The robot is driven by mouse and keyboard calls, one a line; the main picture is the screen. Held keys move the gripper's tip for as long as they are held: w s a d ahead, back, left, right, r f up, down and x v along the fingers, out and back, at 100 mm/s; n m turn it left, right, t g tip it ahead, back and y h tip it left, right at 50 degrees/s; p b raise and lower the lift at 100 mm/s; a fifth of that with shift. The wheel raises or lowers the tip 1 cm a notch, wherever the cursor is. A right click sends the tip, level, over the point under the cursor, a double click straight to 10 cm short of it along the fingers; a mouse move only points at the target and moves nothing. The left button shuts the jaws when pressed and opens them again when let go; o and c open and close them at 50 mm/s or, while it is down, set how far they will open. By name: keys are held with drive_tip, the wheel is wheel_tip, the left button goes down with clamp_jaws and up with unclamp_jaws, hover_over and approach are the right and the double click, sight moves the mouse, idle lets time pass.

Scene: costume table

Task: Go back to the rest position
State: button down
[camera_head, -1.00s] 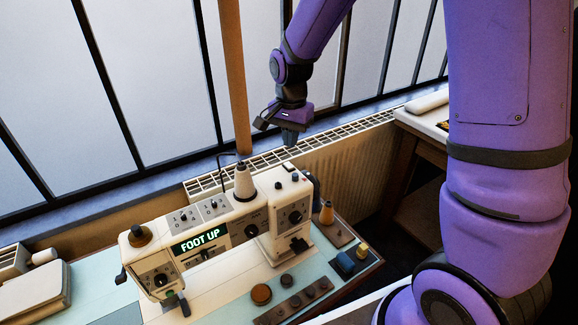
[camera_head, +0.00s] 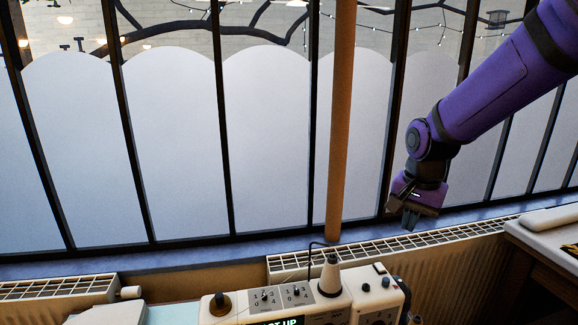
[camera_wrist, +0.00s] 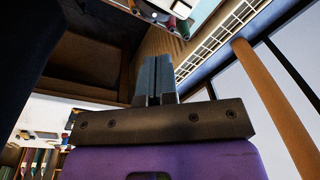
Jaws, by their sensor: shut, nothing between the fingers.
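My gripper (camera_head: 409,219) hangs at the end of my purple arm, to the right of the wooden post, in front of the window and above the radiator. It points down and is apart from everything around it. In the wrist view my gripper (camera_wrist: 158,62) has its two grey fingers together with nothing between them. The cream sewing machine (camera_head: 335,297) stands below and to the left of my gripper, its lower part cut off by the picture's edge.
A wooden post (camera_head: 341,130) rises left of my gripper. A white radiator (camera_head: 440,245) runs below the window sill. A side table (camera_head: 548,222) with a pale top stands at the right. Free air surrounds my gripper.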

drive_tip(key=s+d+r+n+t, duration=0.2)
drive_tip(key=s+r, duration=0.4)
drive_tip(key=s, duration=0.4)
drive_tip(key=s+d+r+n+t, duration=0.2)
drive_tip(key=s+r+n, duration=0.3)
drive_tip(key=s, duration=0.6)
drive_tip(key=shift+s+d+r+n, duration=0.3)
drive_tip(key=shift+d+r, duration=0.1)
drive_tip(key=shift+r, duration=0.15)
drive_tip(key=w+a+f+n+g, duration=0.2)
drive_tip(key=w+a+n, duration=0.1)
drive_tip(key=w+n, duration=0.9)
drive_tip(key=w+a+f+n+g, duration=0.1)
drive_tip(key=w+f+n, duration=0.3)
drive_tip(key=w, duration=0.4)
drive_tip(key=w+a+f+n+g, duration=0.2)
drive_tip(key=w+a+f+n, duration=0.1)
drive_tip(key=w+f, duration=0.3)
drive_tip(key=shift+w+a+f+n, duration=0.35)
drive_tip(key=shift+w+n, duration=0.25)
drive_tip(key=shift+w, duration=0.5)
